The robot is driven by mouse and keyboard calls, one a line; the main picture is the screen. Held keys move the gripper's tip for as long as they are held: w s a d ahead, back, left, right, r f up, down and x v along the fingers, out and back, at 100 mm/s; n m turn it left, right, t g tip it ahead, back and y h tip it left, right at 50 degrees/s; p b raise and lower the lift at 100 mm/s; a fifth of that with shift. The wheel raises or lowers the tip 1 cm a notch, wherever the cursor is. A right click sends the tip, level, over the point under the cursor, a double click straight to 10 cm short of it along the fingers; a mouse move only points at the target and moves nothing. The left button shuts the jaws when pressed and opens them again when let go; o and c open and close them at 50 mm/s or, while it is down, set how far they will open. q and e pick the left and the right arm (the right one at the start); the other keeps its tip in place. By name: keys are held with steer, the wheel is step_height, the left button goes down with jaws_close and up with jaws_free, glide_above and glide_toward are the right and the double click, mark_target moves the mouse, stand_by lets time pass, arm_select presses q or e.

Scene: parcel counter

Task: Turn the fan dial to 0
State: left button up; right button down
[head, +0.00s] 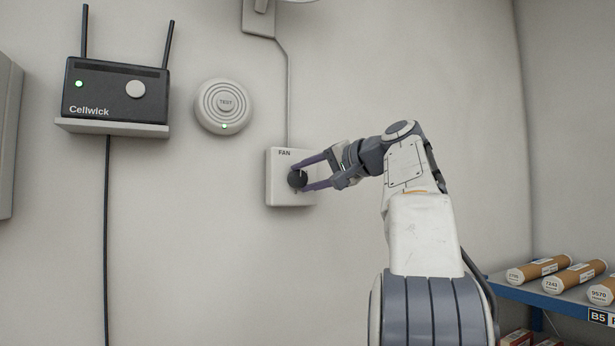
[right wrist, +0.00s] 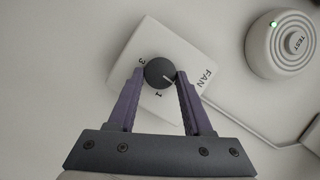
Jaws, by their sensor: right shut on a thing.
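The fan dial (head: 297,179) is a round dark knob on a white square plate (head: 279,192) marked FAN, fixed to the wall. My right gripper (head: 300,179) reaches it from the right, with its two purple fingers on either side of the knob, shut on it. In the right wrist view the dial (right wrist: 158,72) sits between the fingertips (right wrist: 159,75). Its white pointer line aims right and slightly down in that view, toward the side with the FAN lettering. The marks 3 and 1 show on the plate; other marks are hidden. My left gripper is out of view.
A round TEST alarm (head: 224,106) with a green light is on the wall up and left of the plate. A black Cellwick router (head: 116,92) stands on a small shelf further left. A conduit (head: 289,95) rises from the plate. Cardboard tubes (head: 572,276) lie on a blue shelf at lower right.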

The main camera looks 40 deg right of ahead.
steer(key=shift+f, duration=0.15)
steer(key=shift+c, duration=1.6)
jaws_free()
steer(key=b+v, duration=0.1)
steer(key=v, duration=0.9)
steer(key=shift+s, duration=0.2)
